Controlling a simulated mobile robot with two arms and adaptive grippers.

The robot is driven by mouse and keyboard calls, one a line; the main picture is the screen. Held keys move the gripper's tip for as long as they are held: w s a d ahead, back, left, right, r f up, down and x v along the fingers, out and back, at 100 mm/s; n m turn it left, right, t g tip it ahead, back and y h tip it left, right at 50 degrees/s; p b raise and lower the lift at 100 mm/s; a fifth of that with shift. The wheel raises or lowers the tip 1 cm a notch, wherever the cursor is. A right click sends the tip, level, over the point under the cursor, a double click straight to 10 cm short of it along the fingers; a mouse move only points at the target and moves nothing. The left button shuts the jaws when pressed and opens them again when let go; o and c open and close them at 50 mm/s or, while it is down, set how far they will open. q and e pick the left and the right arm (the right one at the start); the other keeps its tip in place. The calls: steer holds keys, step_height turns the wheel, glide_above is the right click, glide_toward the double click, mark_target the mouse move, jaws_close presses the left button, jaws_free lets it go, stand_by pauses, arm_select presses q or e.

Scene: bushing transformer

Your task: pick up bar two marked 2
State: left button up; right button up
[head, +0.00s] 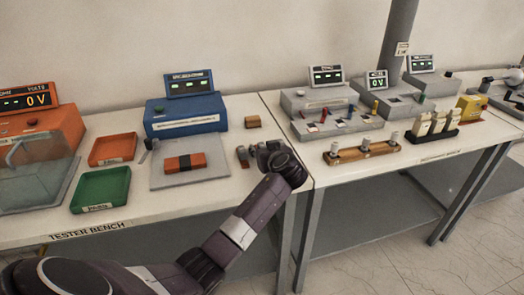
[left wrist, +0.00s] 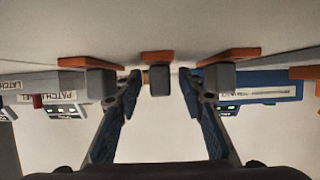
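My left gripper (head: 262,152) is low over the tester bench, just right of the blue unit. In the left wrist view, which is upside down, three dark grey bars stand on orange bases. The middle bar (left wrist: 158,76) is between the two spread fingers (left wrist: 160,85), with gaps on both sides. One outer bar (left wrist: 98,82) is left of the fingers, the other (left wrist: 225,77) partly behind the right finger. In the head view one bar (head: 243,155) shows left of the gripper; the gripper hides the others. I cannot read any number. My right gripper is not in view.
The blue unit (head: 186,117) and its grey plate (head: 212,169) are left of the gripper. A tan block (head: 252,121) lies behind it. A wooden rack (head: 362,153) stands on the right bench. Red (head: 113,149) and green (head: 101,189) trays are farther left.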

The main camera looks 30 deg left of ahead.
arm_select(q)
jaws_close()
steer(key=shift+r, duration=0.15)
